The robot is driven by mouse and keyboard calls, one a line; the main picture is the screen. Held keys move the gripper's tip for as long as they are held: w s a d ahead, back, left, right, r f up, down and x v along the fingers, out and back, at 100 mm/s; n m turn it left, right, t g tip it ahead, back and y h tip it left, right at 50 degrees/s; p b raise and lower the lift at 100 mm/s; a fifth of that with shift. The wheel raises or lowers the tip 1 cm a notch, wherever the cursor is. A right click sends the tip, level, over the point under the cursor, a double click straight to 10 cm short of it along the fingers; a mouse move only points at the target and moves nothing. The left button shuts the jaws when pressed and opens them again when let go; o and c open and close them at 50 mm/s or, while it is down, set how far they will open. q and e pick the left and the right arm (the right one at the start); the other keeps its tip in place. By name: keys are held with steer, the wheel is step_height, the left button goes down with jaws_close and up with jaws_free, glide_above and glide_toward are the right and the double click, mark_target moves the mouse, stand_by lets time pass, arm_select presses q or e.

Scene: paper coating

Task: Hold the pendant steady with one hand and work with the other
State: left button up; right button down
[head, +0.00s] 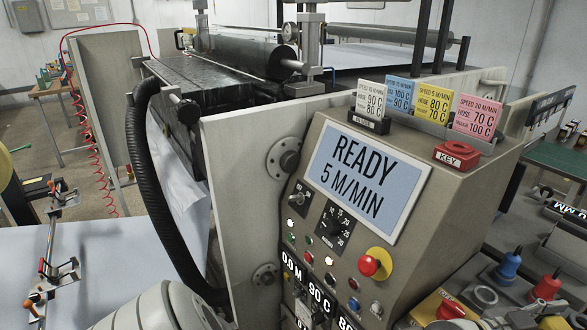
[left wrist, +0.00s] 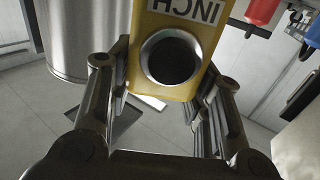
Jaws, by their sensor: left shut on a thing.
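The yellow pendant (left wrist: 140,22) fills the top middle of the left wrist view. It has an INCH label, upside down there, and a round dark button in a metal ring. My left gripper (left wrist: 167,70) is shut on it, with a finger along each side. In the head view a yellow box with a red button (head: 440,307) shows at the bottom right edge; I cannot tell for sure that it is the same pendant. My right gripper is in neither view.
The coater's console screen (head: 367,182) reads READY 5 M/MIN. Coloured recipe cards (head: 433,103) and a red KEY block (head: 457,155) sit on top. Blue (head: 509,265) and red (head: 546,286) handled items stand at the right. A metal drum (left wrist: 85,40) stands beside the pendant.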

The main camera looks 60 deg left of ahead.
arm_select(q)
steer(key=o, duration=1.2)
steer(key=v, duration=1.2)
steer(key=shift+f, duration=0.1)
